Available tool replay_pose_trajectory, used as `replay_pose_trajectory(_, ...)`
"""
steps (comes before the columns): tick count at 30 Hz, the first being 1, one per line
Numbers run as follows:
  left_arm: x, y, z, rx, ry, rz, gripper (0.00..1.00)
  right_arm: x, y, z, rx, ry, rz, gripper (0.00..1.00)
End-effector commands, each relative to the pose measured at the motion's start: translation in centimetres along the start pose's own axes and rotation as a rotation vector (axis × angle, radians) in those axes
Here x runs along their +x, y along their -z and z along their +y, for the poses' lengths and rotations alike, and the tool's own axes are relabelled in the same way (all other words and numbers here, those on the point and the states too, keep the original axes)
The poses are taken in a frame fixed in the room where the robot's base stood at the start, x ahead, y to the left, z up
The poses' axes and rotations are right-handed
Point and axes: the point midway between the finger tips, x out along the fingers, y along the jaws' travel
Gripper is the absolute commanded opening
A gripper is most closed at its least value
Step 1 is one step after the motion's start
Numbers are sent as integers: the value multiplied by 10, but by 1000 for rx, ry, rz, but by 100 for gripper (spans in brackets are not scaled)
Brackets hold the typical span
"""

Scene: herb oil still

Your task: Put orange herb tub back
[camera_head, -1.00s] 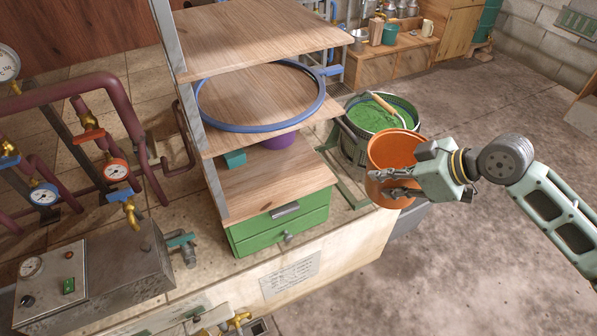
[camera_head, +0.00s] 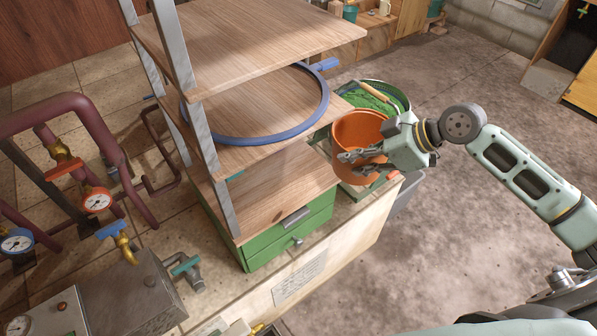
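The orange herb tub (camera_head: 356,130) is held up in the air to the right of the wooden shelf unit. My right gripper (camera_head: 362,162) has its fingers on the tub's near side and appears shut on its wall; the tub is slightly tilted, its open top facing up. The tub partly covers the green-filled basket behind it. The shelf unit (camera_head: 262,185) has several wooden boards; a blue ring (camera_head: 258,138) lies on the middle one. The lowest visible board is mostly bare. My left gripper is not in view.
A green drawer box (camera_head: 290,232) sits under the lowest board. The basket (camera_head: 373,97) with green contents and a tool stands behind the tub. Maroon pipes with gauges (camera_head: 97,200) stand at the left. The floor at right is open.

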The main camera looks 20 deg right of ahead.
Motion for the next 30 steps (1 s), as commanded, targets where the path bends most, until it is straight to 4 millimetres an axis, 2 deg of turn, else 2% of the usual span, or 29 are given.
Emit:
replay_pose_trajectory(3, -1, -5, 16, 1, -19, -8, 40, 0, 1, 0, -1, -1, 1, 0)
replay_pose_trajectory(6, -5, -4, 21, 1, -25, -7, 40, 8, 5, 1, 1, -1, 5, 0)
replay_pose_trajectory(8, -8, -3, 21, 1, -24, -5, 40, 19, 10, 1, 1, 0, 7, 0)
replay_pose_trajectory(18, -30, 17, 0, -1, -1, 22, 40, 98, 35, 4, 2, 1, 4, 0)
replay_pose_trajectory(26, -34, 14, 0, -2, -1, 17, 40, 123, 41, 5, 1, 0, 4, 0)
replay_pose_trajectory(30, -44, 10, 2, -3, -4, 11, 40, 142, 47, 5, 2, 1, 2, 0)
